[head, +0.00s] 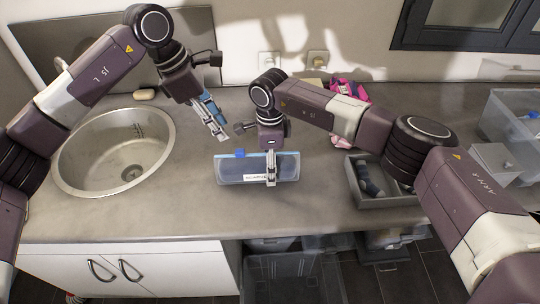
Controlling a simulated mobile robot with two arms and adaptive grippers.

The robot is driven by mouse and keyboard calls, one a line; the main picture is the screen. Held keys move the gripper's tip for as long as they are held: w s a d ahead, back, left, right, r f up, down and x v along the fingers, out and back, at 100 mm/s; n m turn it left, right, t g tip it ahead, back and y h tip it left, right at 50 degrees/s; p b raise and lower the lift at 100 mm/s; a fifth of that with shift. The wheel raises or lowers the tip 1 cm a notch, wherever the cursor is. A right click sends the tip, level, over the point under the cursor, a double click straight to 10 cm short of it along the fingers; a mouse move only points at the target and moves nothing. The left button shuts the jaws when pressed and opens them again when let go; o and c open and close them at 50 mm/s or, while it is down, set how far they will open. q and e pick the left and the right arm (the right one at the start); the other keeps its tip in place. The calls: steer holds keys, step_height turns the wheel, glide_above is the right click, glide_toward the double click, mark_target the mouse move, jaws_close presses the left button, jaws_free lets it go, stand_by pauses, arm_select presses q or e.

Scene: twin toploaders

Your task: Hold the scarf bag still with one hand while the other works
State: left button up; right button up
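The likely scarf bag (228,172) is a flat, see-through pouch with a blue top edge and a blue tab at its upper left. It lies near the counter's front edge, with dark contents and a white label showing. My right gripper (271,179) reaches down over the bag's right half, its narrow fingers overlapping the bag. Whether they grip or only press it is unclear. My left gripper (220,133) is up and left of the bag, apart from it. Its fingers lie close together and it looks shut, with nothing clearly held.
A round sink (82,180) is at the left, with a tan soap-like object (144,94) behind it. A grey tray (388,202) with dark items is at the right. Pink items (340,87) lie behind my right arm. A clear bin (502,112) stands far right.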

mark_target(239, 150)
steer(key=shift+f, duration=0.45)
steer(key=shift+c, duration=0.3)
arm_select(q)
steer(key=shift+o, duration=0.4)
arm_select(e)
steer(key=c, duration=1.6)
arm_select(q)
steer(key=shift+m+g+h, duration=0.3)
steer(key=shift+m, duration=0.5)
steer(key=x, duration=0.9)
steer(key=shift+w+f, duration=0.25)
steer(key=shift+f, duration=0.1)
jaws_close()
steer(key=shift+a, duration=0.1)
